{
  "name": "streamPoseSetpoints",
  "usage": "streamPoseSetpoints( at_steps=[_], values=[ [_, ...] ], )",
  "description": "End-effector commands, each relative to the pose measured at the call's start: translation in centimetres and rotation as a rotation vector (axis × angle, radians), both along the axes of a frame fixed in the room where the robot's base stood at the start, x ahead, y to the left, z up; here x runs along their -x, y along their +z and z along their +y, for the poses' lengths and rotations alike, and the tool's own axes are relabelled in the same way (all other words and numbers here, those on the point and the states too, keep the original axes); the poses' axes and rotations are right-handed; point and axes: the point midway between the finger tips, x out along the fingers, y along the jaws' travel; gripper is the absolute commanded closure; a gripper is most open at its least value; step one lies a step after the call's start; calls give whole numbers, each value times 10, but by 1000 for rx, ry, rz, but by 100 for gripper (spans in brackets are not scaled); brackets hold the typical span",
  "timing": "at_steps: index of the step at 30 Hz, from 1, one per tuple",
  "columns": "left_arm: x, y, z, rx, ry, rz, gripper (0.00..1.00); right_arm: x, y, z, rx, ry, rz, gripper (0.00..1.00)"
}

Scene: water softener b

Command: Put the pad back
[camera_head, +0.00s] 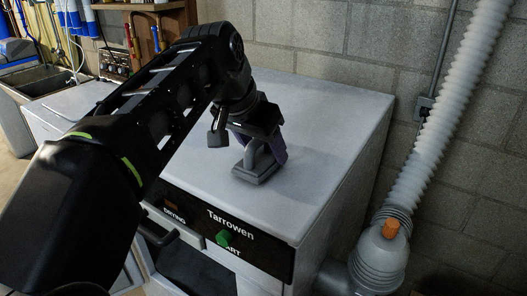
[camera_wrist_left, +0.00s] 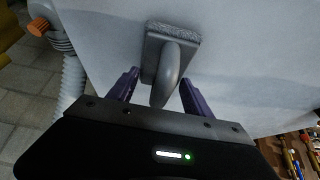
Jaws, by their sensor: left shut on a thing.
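The grey pad (camera_head: 255,173) has a flat rectangular base and a looped handle. It is at the white top of the Tarrowen machine (camera_head: 330,125), near the front edge. In the left wrist view the pad's handle (camera_wrist_left: 170,70) stands between the two purple fingers. My left gripper (camera_head: 262,146) reaches down from above and is shut on the pad by its handle. I cannot tell whether the pad's underside touches the top. My right gripper is not in view.
The machine's black front panel has a green button (camera_head: 223,238), with a handle (camera_head: 170,226) beside it. A ribbed grey duct (camera_head: 440,130) rises at the right by the block wall. A sink (camera_head: 45,82) is at the far left. The machine top right of the pad is clear.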

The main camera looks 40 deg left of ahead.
Motion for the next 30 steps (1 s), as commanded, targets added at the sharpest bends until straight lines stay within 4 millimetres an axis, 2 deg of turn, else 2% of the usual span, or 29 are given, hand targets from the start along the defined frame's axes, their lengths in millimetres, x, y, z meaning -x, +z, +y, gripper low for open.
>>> streamPoseSetpoints(
  at_steps=[3,8,9,17,25,30],
  values=[
    [0,-8,0,0,1,-1,74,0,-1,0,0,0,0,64],
    [0,-8,0,1,0,-2,74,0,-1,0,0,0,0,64],
    [0,-8,0,1,0,-1,41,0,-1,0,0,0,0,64],
    [0,-8,0,1,0,-1,20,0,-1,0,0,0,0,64],
    [0,-7,0,0,0,-2,20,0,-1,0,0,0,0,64],
    [5,1,0,-1,-1,-3,20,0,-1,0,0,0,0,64]
  ],
)
